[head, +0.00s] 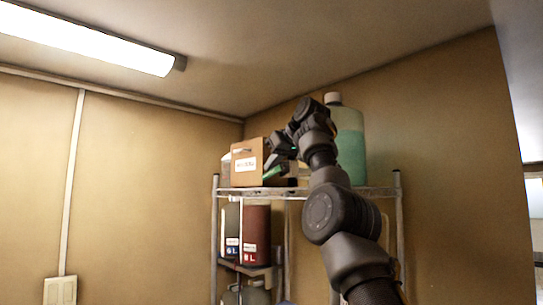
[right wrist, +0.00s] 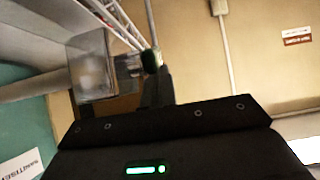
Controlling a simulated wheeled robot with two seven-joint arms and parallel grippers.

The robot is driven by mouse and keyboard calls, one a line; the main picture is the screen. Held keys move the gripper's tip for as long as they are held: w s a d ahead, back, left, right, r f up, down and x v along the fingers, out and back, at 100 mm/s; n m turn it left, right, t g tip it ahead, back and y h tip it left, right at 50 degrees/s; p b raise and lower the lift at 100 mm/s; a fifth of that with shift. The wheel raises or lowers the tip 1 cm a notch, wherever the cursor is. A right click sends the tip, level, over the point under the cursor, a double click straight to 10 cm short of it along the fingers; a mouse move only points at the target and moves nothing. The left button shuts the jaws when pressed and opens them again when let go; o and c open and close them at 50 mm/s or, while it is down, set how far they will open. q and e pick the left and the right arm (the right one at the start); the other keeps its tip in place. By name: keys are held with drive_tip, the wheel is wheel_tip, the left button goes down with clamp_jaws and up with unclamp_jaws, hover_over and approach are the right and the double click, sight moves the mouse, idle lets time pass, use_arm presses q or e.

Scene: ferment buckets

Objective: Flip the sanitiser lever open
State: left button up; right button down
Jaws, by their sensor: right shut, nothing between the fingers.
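The sanitiser container (head: 350,140), a large jug of green liquid with a pale cap, stands on the top shelf in the head view, partly behind my right arm. Its green side (right wrist: 25,125) and part of a white label show at the left of the right wrist view. A grey bar (right wrist: 35,88) runs in front of that green side; I cannot tell whether it is the lever. My right gripper (head: 277,160) is shut and empty, left of the container and close to a brown box. Its dark fingers (right wrist: 154,78) also show in the wrist view. My left gripper is not in view.
The brown box (head: 247,162) with a white label stands on the top shelf of the metal rack (head: 370,191). Labelled dark containers (head: 256,232) stand on the shelf below.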

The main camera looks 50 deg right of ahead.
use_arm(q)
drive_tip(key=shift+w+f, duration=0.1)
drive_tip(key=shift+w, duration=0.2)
use_arm(e)
drive_tip(key=shift+w+a+f, duration=0.1)
drive_tip(key=shift+w+f, duration=0.1)
drive_tip(key=shift+w, duration=0.2)
drive_tip(key=shift+s, duration=0.2)
